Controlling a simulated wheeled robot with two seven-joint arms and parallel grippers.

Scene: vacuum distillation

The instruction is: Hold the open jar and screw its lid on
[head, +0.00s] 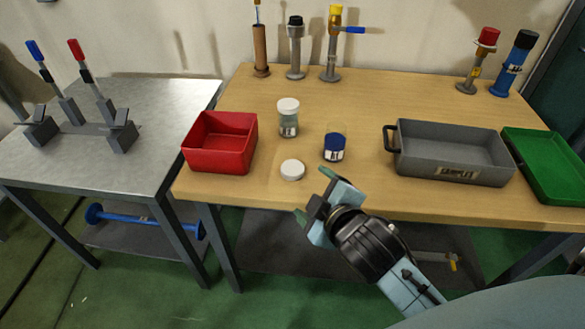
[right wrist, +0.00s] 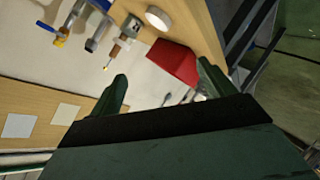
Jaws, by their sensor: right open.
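The open jar (head: 334,148) stands upright on the wooden table, with dark blue contents, a white label and a faint clear rim. A loose white lid (head: 292,170) lies flat near the table's front edge, left of the jar and slightly nearer. My right gripper (head: 314,193) is open and empty at the front edge, just right of and in front of the lid, apart from lid and jar. In the right wrist view its fingers (right wrist: 162,78) are spread; a white disc (right wrist: 158,17), apparently the lid, lies beyond them. My left gripper is not in view.
A second jar (head: 288,117) with a white lid on stands behind the loose lid. A red bin (head: 220,143) is at left, a grey crate (head: 455,150) and a green tray (head: 547,165) at right. Several tools stand at the back. A metal table (head: 150,100) adjoins at left.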

